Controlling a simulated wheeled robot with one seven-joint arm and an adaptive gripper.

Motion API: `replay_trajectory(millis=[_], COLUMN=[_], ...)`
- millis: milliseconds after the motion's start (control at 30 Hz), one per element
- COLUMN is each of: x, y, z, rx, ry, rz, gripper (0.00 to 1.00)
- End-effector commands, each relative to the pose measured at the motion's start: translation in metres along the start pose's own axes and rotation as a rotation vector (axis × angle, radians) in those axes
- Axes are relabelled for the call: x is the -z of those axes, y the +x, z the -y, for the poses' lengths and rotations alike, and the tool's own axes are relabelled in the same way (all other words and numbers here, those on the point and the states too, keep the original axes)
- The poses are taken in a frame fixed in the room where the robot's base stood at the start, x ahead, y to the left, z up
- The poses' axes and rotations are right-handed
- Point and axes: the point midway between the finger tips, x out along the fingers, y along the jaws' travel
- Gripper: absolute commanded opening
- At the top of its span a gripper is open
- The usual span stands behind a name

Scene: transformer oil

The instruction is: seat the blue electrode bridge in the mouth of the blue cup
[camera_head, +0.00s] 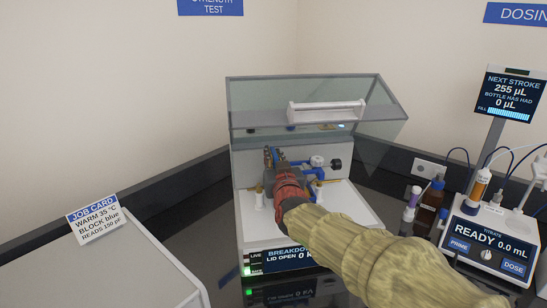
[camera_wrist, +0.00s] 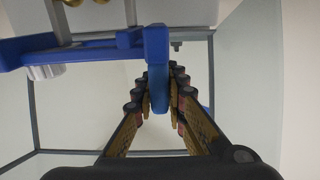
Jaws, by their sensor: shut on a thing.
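My gripper (camera_head: 275,162) reaches into the open tester cabinet (camera_head: 249,222). In the wrist view its fingers (camera_wrist: 160,98) are shut on the upright blue tab of the electrode bridge (camera_wrist: 158,55). The bridge's blue bar runs to the left from the tab, with a white ribbed knob (camera_wrist: 44,72) below the bar and metal rods above. In the head view the bridge (camera_head: 299,164) shows partly beside the gripper. The blue cup is not clearly seen; my gripper and sleeve cover much of the chamber. A blue piece shows right of the fingers, but I cannot tell whether it is the cup.
The clear cabinet lid (camera_head: 255,100) is raised, with a white handle (camera_head: 327,112). Brass-topped white posts (camera_head: 259,200) stand in the chamber. To the right are a brown bottle (camera_head: 430,205), a small vial (camera_head: 412,203) and a dosing unit (camera_head: 490,240). A job card (camera_head: 95,217) stands left.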

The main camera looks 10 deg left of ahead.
Motion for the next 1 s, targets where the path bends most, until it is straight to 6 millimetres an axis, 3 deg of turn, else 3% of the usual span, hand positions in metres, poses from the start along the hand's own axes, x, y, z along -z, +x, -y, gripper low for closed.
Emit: replay_trajectory(millis=[267,1000], x=[0.004,-0.010], y=[0.000,0.000], z=[0.000,0.000], rx=[0.000,-0.001], ry=[0.000,0.000], rz=[-0.007,-0.007], gripper=[0.00,0.00])
